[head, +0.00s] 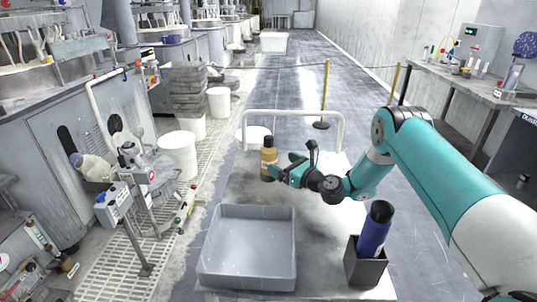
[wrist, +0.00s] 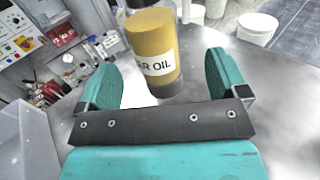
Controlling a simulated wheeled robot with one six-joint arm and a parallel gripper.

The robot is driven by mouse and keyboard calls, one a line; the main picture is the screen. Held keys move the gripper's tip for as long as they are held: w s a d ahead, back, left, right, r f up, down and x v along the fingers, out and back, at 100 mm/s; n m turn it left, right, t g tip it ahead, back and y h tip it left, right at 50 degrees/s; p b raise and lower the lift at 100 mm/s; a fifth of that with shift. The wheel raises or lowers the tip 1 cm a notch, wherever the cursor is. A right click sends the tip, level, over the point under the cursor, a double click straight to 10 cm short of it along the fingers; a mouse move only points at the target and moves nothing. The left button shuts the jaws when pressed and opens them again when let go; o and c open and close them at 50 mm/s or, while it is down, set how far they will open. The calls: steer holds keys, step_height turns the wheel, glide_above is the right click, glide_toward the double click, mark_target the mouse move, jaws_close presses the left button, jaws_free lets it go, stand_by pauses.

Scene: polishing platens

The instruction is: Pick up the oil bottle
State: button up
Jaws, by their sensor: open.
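The oil bottle (head: 268,155) is amber with a dark base and stands upright on the far part of the metal cart top. In the wrist view the oil bottle (wrist: 153,42) shows a white label reading "R OIL", the rest cut off. My gripper (head: 282,173) is right beside the bottle, coming from the right. In the wrist view my gripper (wrist: 163,82) has its two teal fingers spread wide, with the bottle ahead and between their lines. Nothing is held. I cannot tell whether a finger touches the bottle.
A grey tray (head: 207,262) sits at the cart's front left. A dark square holder (head: 366,268) with a blue bottle (head: 374,230) stands front right. A white rail (head: 293,113) edges the cart's far end. White buckets (head: 180,153) stand on the floor left.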

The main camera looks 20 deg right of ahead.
mark_target(275, 158)
steer(key=shift+w+a+r, duration=0.15)
steer(key=shift+w+a, duration=0.15)
steer(key=shift+w, duration=0.2)
steer(key=x, duration=0.1)
steer(key=p+x, duration=0.1)
steer(key=x, duration=0.1)
steer(key=p+x, duration=0.1)
steer(key=shift+a+r, duration=0.3)
steer(key=shift+a, duration=0.2)
steer(key=shift+w+a, duration=0.1)
steer(key=shift+w, duration=0.15)
steer(key=shift+f, duration=0.1)
steer(key=shift+c, duration=0.4)
steer(key=c, duration=1.2)
steer(key=shift+c, duration=0.2)
steer(key=shift+r, duration=0.25)
step_height(275, 158, up, 20)
steer(key=b, duration=0.1)
steer(key=shift+f+b, duration=0.15)
steer(key=shift+b, duration=0.15)
